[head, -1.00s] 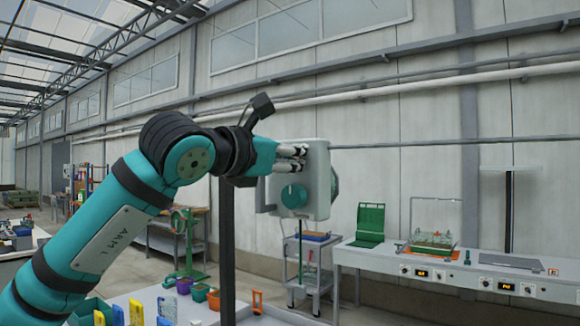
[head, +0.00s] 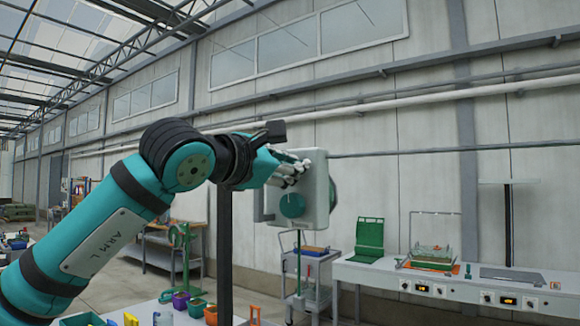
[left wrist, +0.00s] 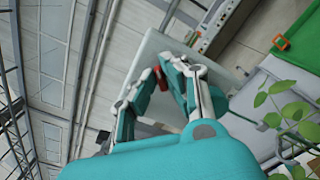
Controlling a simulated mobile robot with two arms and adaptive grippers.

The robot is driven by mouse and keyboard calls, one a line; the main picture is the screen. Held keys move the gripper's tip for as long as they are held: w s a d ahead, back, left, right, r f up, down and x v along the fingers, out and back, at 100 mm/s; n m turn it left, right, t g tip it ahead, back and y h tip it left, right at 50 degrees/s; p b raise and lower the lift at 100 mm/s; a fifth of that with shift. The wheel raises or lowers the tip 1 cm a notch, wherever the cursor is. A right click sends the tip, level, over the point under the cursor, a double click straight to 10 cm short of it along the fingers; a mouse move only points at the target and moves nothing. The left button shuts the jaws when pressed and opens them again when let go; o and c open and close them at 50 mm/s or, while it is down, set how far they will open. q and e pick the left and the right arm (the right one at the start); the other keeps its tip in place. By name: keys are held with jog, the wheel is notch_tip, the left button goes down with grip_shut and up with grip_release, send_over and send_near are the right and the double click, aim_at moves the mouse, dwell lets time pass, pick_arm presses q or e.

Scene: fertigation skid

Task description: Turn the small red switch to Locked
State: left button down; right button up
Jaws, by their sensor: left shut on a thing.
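A pale grey box (head: 320,190) stands on a dark post in the head view, with a round teal knob (head: 292,205) on the face turned to me. My left gripper (head: 296,172) reaches in from the left at the upper part of that face, above the knob. In the left wrist view the small red switch (left wrist: 162,76) shows between the fingertips of the left gripper (left wrist: 155,82), against the box (left wrist: 155,48). The fingers are closed on it and cover part of it, so its setting cannot be read. In the head view the fingers hide the switch. My right gripper is not in view.
A workbench (head: 400,272) with a green case (head: 369,238) and instruments stands at the right. A grey trolley (head: 308,280) is behind the box. Small coloured pots (head: 197,306) sit on a table at the bottom. Green leaves (left wrist: 290,115) show at the wrist view's right.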

pick_arm(q)
jog(key=c, duration=1.4)
grip_release()
jog(key=shift+c, duration=0.2)
jog(key=v, duration=1.2)
jog(key=shift+d, duration=0.1)
